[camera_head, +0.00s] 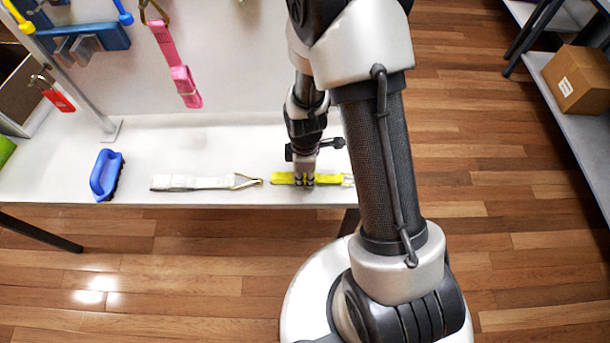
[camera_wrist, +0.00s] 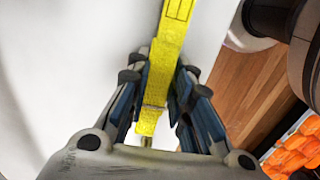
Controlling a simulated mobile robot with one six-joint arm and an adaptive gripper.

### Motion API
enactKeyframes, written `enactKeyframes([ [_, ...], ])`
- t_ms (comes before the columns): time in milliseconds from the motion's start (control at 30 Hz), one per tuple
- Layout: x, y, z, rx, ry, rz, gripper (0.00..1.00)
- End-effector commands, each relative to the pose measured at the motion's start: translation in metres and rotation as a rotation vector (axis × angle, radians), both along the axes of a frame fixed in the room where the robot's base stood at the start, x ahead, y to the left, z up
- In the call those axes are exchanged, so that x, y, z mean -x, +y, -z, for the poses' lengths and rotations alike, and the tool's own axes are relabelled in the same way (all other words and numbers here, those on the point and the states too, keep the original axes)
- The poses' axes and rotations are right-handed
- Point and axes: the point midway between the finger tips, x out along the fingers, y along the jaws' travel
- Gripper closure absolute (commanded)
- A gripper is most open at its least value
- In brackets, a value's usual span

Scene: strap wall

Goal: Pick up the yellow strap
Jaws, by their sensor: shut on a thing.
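The yellow strap (camera_head: 285,178) lies along the front edge of the white bench in the head view, with a pale end at its right. My gripper (camera_head: 305,183) points down over the strap's middle and is shut on it. In the wrist view the yellow strap (camera_wrist: 168,60) runs up between the fingers of my gripper (camera_wrist: 160,103). A metal piece shows at the strap's lower end there. I cannot tell whether the strap is clear of the bench top.
A white strap (camera_head: 195,182) with a metal hook lies left of the yellow one. A blue brush (camera_head: 106,174) stands further left on the white bench (camera_head: 215,140). A pink strap (camera_head: 178,65) hangs on the panel behind. A cardboard box (camera_head: 577,80) sits on a shelf at right.

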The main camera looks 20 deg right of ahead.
Motion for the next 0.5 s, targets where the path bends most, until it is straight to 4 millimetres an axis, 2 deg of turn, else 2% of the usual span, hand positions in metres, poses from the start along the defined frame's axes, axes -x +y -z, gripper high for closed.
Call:
enactKeyframes([
  [167, -0.001, 0.0, -0.026, -0.001, -0.004, 0.0, 1.0],
  [267, -0.002, 0.0, -0.049, 0.0, -0.006, 0.0, 1.0],
  [500, -0.002, 0.0, -0.121, 0.0, -0.008, 0.0, 1.0],
])
